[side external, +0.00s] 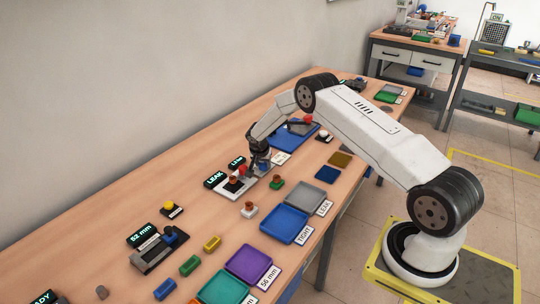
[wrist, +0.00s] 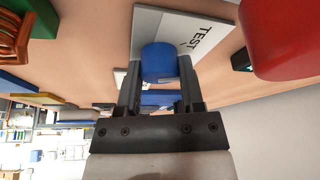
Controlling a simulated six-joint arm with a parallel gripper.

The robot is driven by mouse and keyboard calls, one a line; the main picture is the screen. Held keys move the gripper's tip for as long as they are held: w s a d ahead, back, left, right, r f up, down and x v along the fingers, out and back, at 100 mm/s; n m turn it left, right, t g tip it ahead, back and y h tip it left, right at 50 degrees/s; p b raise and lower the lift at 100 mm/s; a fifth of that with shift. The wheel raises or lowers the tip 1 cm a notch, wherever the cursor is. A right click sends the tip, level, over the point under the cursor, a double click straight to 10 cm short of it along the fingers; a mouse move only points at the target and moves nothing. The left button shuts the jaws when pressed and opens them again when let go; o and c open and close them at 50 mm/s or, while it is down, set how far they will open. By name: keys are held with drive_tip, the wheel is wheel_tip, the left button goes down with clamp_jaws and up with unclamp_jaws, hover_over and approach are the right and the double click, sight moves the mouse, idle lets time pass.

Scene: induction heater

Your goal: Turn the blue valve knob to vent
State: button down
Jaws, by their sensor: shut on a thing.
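The blue valve knob (wrist: 158,62) shows in the wrist view between the two fingers of my gripper (wrist: 159,88), which is shut on it. The knob stands at a white plate (wrist: 150,24) on which the word TEST can be read beside it. In the side view my gripper (side external: 260,162) points down at the far edge of the white station plate (side external: 229,190). There the knob is small and mostly hidden by the gripper, and its turn angle cannot be told. No vent marking is readable.
A red knob (wrist: 285,35) is close beside the gripper in the wrist view. Blue (side external: 284,225) and grey (side external: 308,199) trays lie towards the front edge.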

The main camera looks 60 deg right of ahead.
drive_tip(key=m+g, duration=0.2)
drive_tip(key=m, duration=0.3)
drive_tip(key=shift+w+m, duration=0.15)
drive_tip(key=shift+m, duration=0.15)
drive_tip(key=m+g, duration=0.1)
drive_tip(key=m, duration=0.1)
drive_tip(key=m+g, duration=0.1)
drive_tip(key=m, duration=0.2)
drive_tip(key=shift+y, duration=0.3)
drive_tip(key=shift+d+m, duration=0.1)
drive_tip(key=shift+m, duration=0.5)
drive_tip(key=shift+c, duration=1.1)
unclamp_jaws()
drive_tip(key=shift+r, duration=0.15)
drive_tip(key=v, duration=0.7)
drive_tip(key=shift+w+r, duration=0.25)
